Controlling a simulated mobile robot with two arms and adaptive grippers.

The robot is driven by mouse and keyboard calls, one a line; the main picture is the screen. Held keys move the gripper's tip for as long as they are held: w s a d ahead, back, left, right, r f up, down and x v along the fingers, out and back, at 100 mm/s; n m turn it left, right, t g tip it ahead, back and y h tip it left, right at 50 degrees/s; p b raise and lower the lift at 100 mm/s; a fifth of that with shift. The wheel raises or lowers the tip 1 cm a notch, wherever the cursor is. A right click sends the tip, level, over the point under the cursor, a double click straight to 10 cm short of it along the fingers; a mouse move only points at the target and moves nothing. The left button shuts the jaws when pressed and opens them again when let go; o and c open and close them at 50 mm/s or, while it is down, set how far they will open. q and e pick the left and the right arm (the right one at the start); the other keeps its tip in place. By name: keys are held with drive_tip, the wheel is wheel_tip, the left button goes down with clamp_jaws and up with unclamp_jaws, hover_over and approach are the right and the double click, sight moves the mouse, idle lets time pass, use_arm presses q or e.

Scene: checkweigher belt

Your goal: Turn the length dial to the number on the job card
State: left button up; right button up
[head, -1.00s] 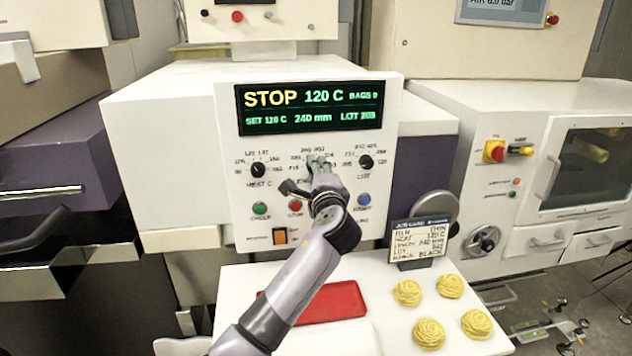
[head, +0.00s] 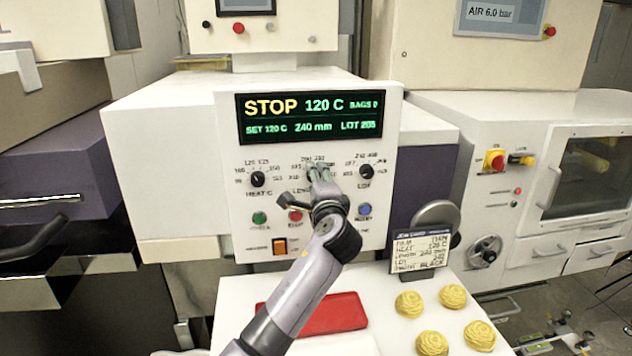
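The length dial sits in the middle of the white control panel (head: 235,205), its knob hidden behind my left gripper (head: 320,173). The gripper's fingertips are at the dial; whether they are closed on it cannot be told. Part of the number ring and the "LENGTH" label show around the fingers. The display (head: 309,118) reads STOP, 120 C, SET 120 C, 240 mm, LOT 205. The job card (head: 420,251) stands upright at the panel's lower right; its length line appears to read 240 mm, but the small print is blurred. My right gripper is not in view.
The heat dial (head: 257,179) and lot dial (head: 366,171) flank the length dial. Below are a green button (head: 259,217), a red button (head: 295,215), a blue button (head: 364,209) and an orange switch (head: 279,246). A red tray (head: 335,314) and yellow coiled pieces (head: 453,296) lie on the white shelf.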

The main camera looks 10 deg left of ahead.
use_arm(q)
drive_tip(key=shift+o, duration=0.4)
drive_tip(key=shift+r, duration=0.1)
drive_tip(key=v, duration=1.2)
